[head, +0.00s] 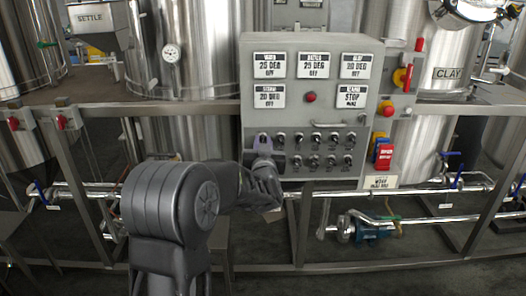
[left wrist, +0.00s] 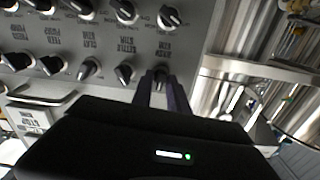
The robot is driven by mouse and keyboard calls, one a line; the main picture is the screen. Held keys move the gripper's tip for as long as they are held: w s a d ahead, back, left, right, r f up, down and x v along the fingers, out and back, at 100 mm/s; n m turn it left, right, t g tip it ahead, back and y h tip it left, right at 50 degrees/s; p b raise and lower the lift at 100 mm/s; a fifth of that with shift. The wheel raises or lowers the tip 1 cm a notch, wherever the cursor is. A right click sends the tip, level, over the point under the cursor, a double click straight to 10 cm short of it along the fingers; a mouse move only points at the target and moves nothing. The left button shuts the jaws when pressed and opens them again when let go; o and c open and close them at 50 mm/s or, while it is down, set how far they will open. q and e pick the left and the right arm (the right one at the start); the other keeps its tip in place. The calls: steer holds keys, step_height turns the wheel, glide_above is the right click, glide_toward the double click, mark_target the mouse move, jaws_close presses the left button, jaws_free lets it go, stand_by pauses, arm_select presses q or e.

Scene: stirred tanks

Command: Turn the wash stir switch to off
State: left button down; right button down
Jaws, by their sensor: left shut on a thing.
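The grey control panel (head: 305,118) stands in the middle of the head view, with two rows of dark switch knobs below its displays. My left gripper (head: 263,146) is at the upper row's left end, its fingers closed around the end knob. In the left wrist view, which is upside down, the purple-grey fingers (left wrist: 164,92) are on the wash stir switch (left wrist: 161,75), whose small label is hard to read. The fingers partly hide the knob, so its exact setting cannot be told. My right gripper is not in view.
Neighbouring knobs (left wrist: 125,73) sit close beside the held one. A red button (head: 311,97) and a handle (head: 329,124) are above the rows. Steel frame rails (head: 420,107) and pipes (head: 410,194) run around the panel, with large steel tanks (head: 205,45) behind.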

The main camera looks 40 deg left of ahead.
arm_select(q)
steer(key=shift+n+b, duration=3.05)
steer(key=shift+n, duration=0.55)
steer(key=c, duration=1.5)
jaws_free()
steer(key=shift+s, duration=0.1)
steer(key=v, duration=0.7)
steer(key=shift+s+d, duration=0.25)
steer(key=shift+f, duration=0.1)
